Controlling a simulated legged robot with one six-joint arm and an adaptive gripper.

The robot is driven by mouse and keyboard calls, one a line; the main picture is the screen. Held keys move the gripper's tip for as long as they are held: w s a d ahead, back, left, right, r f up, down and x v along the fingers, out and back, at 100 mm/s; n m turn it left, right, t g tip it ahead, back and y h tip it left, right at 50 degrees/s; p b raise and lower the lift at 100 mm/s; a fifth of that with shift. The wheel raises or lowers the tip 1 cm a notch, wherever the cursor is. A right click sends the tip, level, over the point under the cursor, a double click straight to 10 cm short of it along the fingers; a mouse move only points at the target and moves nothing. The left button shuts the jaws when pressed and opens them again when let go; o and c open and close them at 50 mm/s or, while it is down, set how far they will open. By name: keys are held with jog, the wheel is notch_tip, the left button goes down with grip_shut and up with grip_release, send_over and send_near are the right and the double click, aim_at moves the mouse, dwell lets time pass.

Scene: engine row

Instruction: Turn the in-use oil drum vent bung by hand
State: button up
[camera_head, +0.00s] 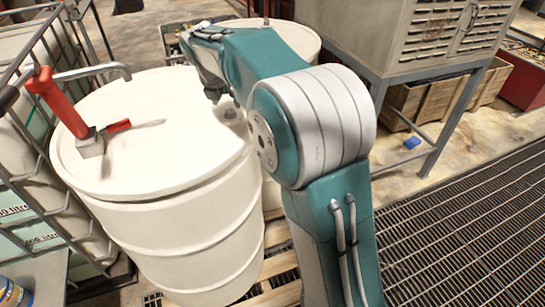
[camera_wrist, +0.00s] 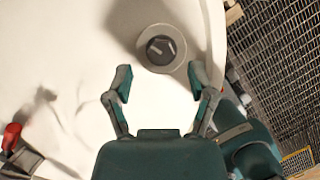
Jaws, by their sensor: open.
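The white oil drum (camera_head: 170,215) stands at the left with a pump on its lid. The pump has a red handle (camera_head: 62,108) and a bent grey spout. A round grey vent bung (camera_wrist: 160,48) with a dark, ridged centre sits on the white lid in the wrist view. In the head view my arm partly hides the gripper.
A second white drum (camera_head: 295,37) stands behind my arm. A caged container (camera_head: 30,160) is close at the left. A grey cabinet on a metal stand (camera_head: 405,35) stands at the back right. Floor grating (camera_head: 470,220) lies open at the right.

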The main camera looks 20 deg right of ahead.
jog(key=v, duration=0.7)
jog(key=s+d+m+y, duration=0.1)
jog(key=s+m, duration=1.2)
jog(key=s+d+f+m+t+y, duration=0.1)
jog(key=s+d+m+y, duration=0.1)
jog(key=s+m, duration=1.1)
jog(key=shift+s+f, duration=0.2)
jog(key=shift+f, duration=0.1)
jog(key=r+y, duration=0.1)
jog(key=r, duration=0.1)
send_over(230, 111)
jog(key=s+d, duration=0.1)
jog(key=s, duration=0.3)
jog(key=x, duration=1)
jog(key=shift+s+f, duration=0.1)
jog(key=shift+f, duration=0.35)
